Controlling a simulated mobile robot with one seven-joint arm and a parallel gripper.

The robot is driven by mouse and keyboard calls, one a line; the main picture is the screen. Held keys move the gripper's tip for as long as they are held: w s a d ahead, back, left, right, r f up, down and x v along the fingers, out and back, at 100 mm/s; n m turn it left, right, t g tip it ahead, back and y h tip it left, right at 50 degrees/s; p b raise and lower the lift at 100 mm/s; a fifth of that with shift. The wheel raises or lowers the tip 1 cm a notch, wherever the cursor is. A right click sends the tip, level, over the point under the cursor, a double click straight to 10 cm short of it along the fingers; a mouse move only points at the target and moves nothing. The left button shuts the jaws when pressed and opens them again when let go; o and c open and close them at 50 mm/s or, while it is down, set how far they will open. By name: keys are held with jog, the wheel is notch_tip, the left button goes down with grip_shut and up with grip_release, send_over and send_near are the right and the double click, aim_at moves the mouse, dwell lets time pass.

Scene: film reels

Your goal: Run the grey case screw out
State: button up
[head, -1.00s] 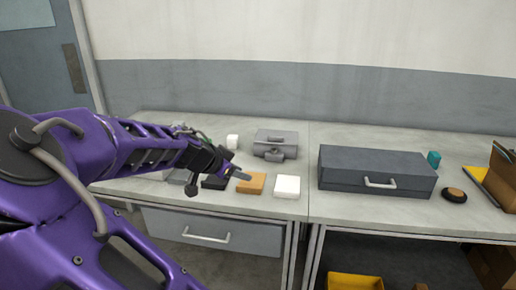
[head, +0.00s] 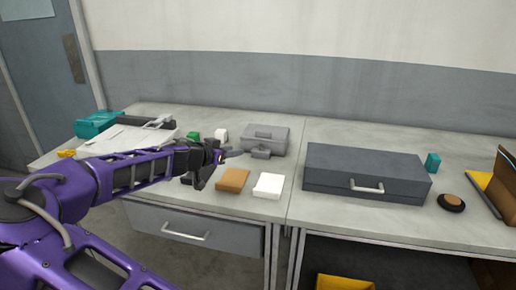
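A small light grey case (head: 268,136) stands near the back of the left table, with a smaller grey block at its front side. A larger dark grey case (head: 350,168) with a pale handle stands on the right table. I cannot make out a screw on either case. My gripper (head: 224,157) is over the left table, just left of the small grey case and apart from it. It is small and dark here, and I cannot tell whether its fingers are open or shut.
A tan block (head: 232,180) and a white block (head: 268,186) lie in front of the small case. A white block (head: 221,135), a green object (head: 193,135), papers (head: 120,140) and a teal box (head: 97,124) are further left. A black round object (head: 451,202) lies at right.

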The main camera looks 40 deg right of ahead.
aim_at(260, 147)
jog(key=x, duration=1.6)
jog(key=shift+a+b, duration=0.1)
jog(key=shift+b, duration=0.2)
grip_shut()
